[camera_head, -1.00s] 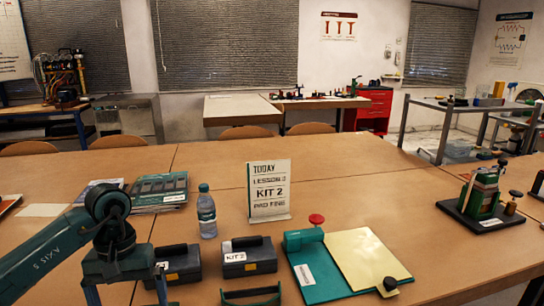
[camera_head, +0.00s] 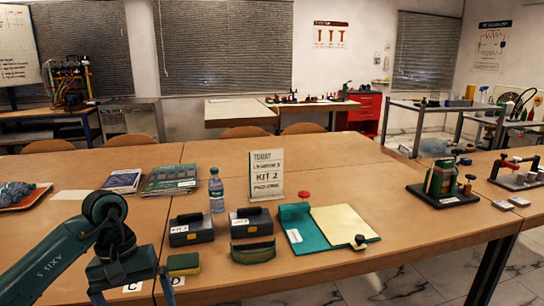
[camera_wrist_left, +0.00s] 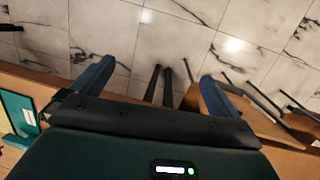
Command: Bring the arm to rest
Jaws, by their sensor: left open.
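My left arm (camera_head: 58,255) comes in from the lower left in the head view, bent at a dark joint. Its gripper (camera_head: 131,289) points down at the bottom edge of the picture, by the table's near left part. In the left wrist view the gripper (camera_wrist_left: 154,76) has its two blue fingers wide apart with nothing between them. Behind the fingers lies marble floor (camera_wrist_left: 165,35). My right gripper is in neither view.
Near the arm on the table (camera_head: 330,155) are a yellow-green sponge (camera_head: 183,264), two dark kit cases (camera_head: 191,229), a green pouch (camera_head: 253,250), a bottle (camera_head: 216,190) and a sign (camera_head: 266,175). A green board (camera_head: 308,232) lies right of them. The table's middle back is clear.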

